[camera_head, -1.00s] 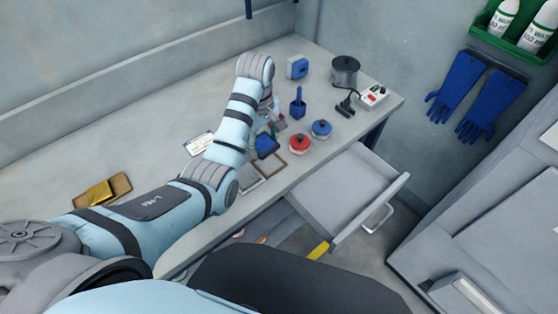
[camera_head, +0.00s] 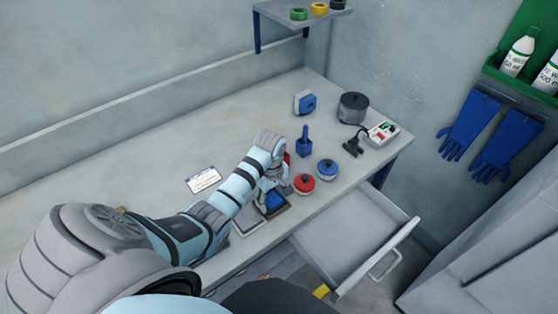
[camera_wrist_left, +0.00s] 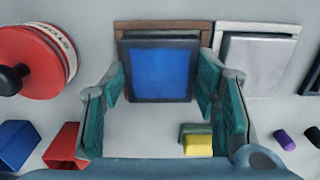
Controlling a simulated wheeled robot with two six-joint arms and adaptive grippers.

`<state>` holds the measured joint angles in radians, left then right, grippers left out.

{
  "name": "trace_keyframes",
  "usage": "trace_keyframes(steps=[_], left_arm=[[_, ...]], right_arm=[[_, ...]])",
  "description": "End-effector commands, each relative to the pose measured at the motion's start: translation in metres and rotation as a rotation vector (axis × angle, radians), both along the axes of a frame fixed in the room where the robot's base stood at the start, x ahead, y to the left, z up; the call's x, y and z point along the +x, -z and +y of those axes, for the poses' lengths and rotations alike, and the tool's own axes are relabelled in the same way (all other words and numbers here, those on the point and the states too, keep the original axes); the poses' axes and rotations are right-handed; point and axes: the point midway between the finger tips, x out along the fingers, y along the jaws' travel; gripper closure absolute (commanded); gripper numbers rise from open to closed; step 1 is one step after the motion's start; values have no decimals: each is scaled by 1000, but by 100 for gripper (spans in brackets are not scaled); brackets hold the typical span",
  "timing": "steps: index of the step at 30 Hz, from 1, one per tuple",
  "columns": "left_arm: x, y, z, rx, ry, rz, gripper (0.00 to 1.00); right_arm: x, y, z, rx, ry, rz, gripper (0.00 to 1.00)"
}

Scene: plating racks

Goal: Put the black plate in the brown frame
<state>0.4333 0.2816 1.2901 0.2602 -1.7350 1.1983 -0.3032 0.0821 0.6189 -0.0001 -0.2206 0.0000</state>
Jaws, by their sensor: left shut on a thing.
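The black plate (camera_wrist_left: 160,74) shows a blue face and a dark rim in the left wrist view. It is between the teal fingers of my left gripper (camera_wrist_left: 161,82), which is shut on its sides. The brown frame (camera_wrist_left: 160,25) lies under and around the plate, with its far bar and corners showing. I cannot tell whether the plate is fully seated in it. In the head view the plate (camera_head: 275,200) is over the brown frame (camera_head: 277,216), below my left gripper (camera_head: 272,190). My right gripper is not in view.
A white frame (camera_wrist_left: 265,27) holding a grey plate is beside the brown frame. A red round pot (camera_head: 304,184), a blue pot (camera_head: 327,170) and a blue-handled tool (camera_head: 304,144) stand nearby. An open drawer (camera_head: 350,240) juts out in front.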

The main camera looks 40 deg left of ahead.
Motion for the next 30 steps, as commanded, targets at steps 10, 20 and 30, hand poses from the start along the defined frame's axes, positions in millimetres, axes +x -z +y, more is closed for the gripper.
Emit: trace_keyframes(steps=[10, 20, 30], left_arm=[[0, 5, 2, 2, -3, -4, 96], [-1, 11, 1, 1, -2, 0, 37], [-1, 11, 2, 2, -2, -1, 37]], right_arm=[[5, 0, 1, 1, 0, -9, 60], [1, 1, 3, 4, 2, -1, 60], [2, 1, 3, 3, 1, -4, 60]])
